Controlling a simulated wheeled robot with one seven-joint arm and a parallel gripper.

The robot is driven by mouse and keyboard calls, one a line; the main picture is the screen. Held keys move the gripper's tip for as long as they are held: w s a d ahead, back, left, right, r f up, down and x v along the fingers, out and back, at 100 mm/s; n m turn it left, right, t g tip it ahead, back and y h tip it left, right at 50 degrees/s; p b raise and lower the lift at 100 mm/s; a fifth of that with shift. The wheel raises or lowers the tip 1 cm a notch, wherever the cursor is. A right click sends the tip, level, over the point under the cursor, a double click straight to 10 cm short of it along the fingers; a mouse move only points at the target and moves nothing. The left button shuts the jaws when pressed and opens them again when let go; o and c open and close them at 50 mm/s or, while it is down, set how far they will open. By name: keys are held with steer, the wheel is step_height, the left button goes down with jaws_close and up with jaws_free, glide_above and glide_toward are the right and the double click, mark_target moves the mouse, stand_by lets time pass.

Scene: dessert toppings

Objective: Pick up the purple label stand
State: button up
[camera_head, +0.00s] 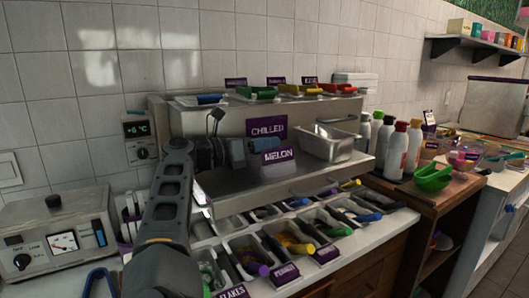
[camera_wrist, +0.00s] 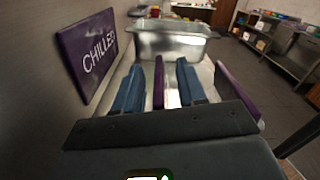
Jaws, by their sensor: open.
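A purple label stand reading MELON (camera_head: 279,155) stands upright on the upper metal ledge, below a purple CHILLED sign (camera_head: 266,127). My gripper (camera_head: 248,149) is just left of the MELON label, its blue fingers partly hidden behind it. In the wrist view my gripper (camera_wrist: 159,70) is open, fingers pointing away along the ledge. A thin purple panel (camera_wrist: 158,84) shows nearly edge-on between the fingers, with gaps on both sides. Another purple panel (camera_wrist: 236,90) is right of the right finger. I cannot tell whether these panels belong to one stand.
The CHILLED sign (camera_wrist: 87,50) is close on the left in the wrist view. A metal pan (camera_head: 327,142) sits beyond the fingers on the ledge. Topping bins with scoops fill the lower counter, with a PEANUTS label (camera_head: 285,274) in front. Bottles (camera_head: 397,150) stand at right.

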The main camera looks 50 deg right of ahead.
steer(key=shift+s+d, duration=0.1)
steer(key=shift+d, duration=0.3)
jaws_close()
